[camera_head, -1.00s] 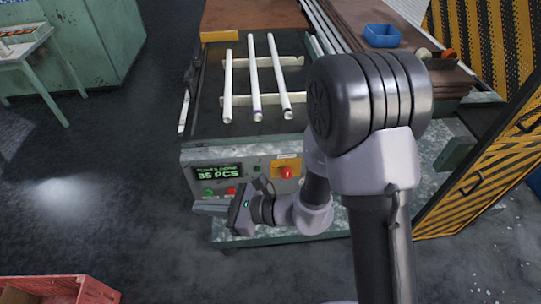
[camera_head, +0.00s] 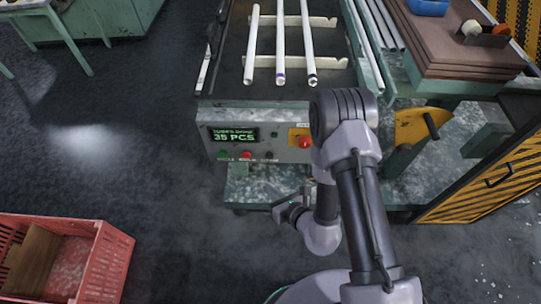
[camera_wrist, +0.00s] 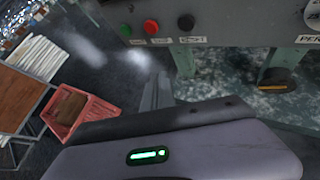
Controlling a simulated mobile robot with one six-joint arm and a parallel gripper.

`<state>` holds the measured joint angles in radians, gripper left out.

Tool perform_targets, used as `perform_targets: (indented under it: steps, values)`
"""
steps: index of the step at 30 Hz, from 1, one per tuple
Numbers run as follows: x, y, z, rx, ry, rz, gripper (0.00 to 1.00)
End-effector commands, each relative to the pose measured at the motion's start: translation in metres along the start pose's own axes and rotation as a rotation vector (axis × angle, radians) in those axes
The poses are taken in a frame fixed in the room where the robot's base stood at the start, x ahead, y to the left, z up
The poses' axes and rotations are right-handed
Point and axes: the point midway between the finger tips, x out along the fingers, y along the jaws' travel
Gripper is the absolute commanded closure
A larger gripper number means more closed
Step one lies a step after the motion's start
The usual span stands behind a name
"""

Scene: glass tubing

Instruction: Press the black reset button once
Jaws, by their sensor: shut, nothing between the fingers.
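The black reset button (camera_head: 268,155) is at the right end of the lower button row on the grey control panel (camera_head: 232,118). In the wrist view the black button (camera_wrist: 186,22) shows clearly near the top, right of a red button (camera_wrist: 151,27) and a green button (camera_wrist: 125,30). My gripper (camera_wrist: 158,90) is shut and empty, its narrow fingers below the button row in the picture and apart from the panel. In the head view my gripper (camera_head: 291,207) is below and a little right of the black button, touching nothing visible.
A larger red knob (camera_head: 304,142) on a yellow plate sits right of the buttons. The display (camera_head: 233,134) reads 35 PCS. White glass tubes (camera_head: 281,45) lie on the machine top. A red crate (camera_head: 100,255) stands on the floor at left.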

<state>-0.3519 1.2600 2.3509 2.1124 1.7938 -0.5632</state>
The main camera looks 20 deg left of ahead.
Motion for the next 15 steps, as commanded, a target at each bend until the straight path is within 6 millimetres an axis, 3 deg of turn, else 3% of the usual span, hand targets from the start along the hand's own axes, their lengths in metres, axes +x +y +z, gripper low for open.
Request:
perform_targets:
  steps: [5,15]
  values:
    - [0.006,-0.004,0.006,-0.002,-0.003,0.000,1.00]
    - [0.040,-0.029,0.031,-0.003,-0.003,0.001,1.00]
